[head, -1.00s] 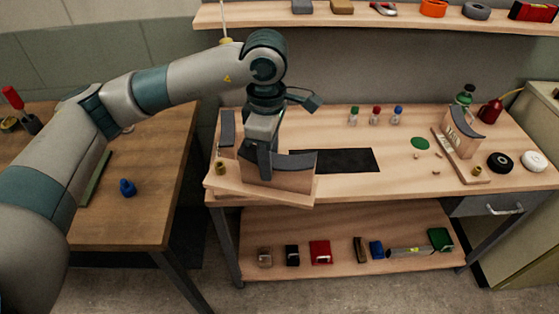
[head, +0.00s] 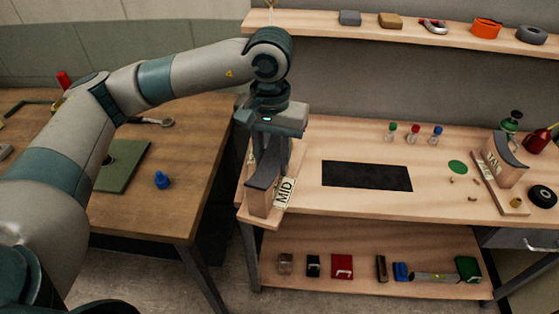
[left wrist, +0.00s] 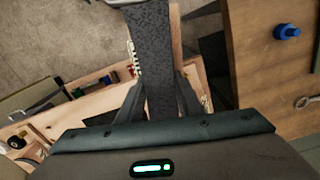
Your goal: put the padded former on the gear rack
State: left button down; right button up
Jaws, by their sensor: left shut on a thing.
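The padded former (head: 258,203) is a wooden block with a dark grey curved pad on top and a "MID" label on its right side. It is at the left end of the light wooden bench. My left gripper (head: 266,178) is shut on it from above. In the left wrist view, the former's dark pad (left wrist: 152,50) runs between the fingers of my left gripper (left wrist: 160,100). The gripper hides part of the former, and I cannot tell if its base touches the wood below. I cannot tell which thing is the gear rack. My right gripper is not in view.
A second padded former, labelled "TAIL" (head: 507,170), stands on a board at the bench's right. A black mat (head: 367,175) lies mid-bench, with small bottles (head: 413,134) behind. The lower shelf (head: 350,284) holds several small items. A brown table (head: 190,150) is at left, across a gap.

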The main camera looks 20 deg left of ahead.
aim_at(366, 176)
jog(key=i+l+u, duration=0.15)
jog(key=u, duration=0.3)
jog(key=l+u, duration=0.4)
jog(key=i+l+u, duration=0.1)
jog(key=l, duration=0.65)
jog(key=i+l+u, duration=0.15)
jog(key=l, duration=0.65)
jog(key=l+u, duration=0.1)
jog(key=l, duration=0.65)
